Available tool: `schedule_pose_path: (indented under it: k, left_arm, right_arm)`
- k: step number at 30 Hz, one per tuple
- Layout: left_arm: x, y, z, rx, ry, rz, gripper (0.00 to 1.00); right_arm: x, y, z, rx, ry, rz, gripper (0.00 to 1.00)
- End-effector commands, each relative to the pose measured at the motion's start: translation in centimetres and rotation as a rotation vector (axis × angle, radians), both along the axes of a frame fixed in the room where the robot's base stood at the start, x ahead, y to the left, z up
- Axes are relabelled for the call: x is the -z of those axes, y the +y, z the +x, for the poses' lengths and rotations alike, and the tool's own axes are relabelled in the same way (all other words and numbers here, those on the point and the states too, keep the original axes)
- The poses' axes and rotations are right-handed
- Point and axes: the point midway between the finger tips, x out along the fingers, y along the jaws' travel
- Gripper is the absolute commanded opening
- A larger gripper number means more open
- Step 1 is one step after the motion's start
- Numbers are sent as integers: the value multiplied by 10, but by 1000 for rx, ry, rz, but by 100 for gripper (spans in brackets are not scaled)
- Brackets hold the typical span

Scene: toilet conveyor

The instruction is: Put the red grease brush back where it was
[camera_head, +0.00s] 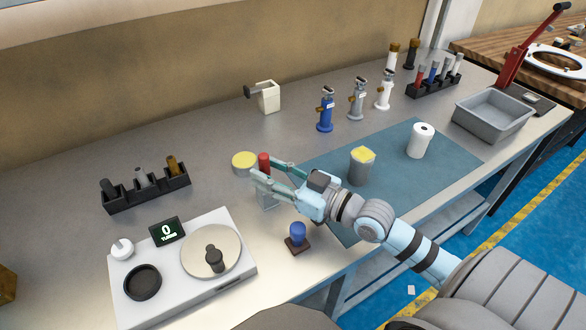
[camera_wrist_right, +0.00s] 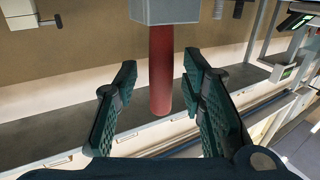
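The red handle of the grease brush (camera_head: 264,160) stands at the middle of the bench. In the right wrist view the red handle (camera_wrist_right: 161,75) projects from a grey block-like holder (camera_wrist_right: 165,10). The grey holder (camera_head: 267,197) shows partly behind my gripper in the head view. My right gripper (camera_head: 263,168) is open, one finger on each side of the handle. In the right wrist view gaps show between the handle and both fingers (camera_wrist_right: 160,68). The brush's bristles are hidden. My left gripper is not in view.
A grey can with yellow contents (camera_head: 362,167) and a white roll (camera_head: 421,141) stand on the blue mat (camera_head: 440,170). A blue-knobbed tool (camera_head: 297,236) and a white scale-like device (camera_head: 190,300) are nearby in front.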

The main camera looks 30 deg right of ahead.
Motion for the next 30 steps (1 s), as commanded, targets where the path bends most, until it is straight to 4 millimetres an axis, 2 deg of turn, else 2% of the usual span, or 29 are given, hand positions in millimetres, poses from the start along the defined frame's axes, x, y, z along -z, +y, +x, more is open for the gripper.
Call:
schedule_pose_path:
  k: [7,12,16,30]
  left_arm:
    - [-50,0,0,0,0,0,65]
    - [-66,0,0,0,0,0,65]
    - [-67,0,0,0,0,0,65]
    - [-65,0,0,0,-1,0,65]
  right_arm:
    - [-8,-24,-57,-5,11,-5,37]
    - [-6,-37,-87,-6,6,-2,37]
    - [-3,-41,-94,-5,2,-1,37]
    - [-2,-41,-94,-5,-1,0,37]
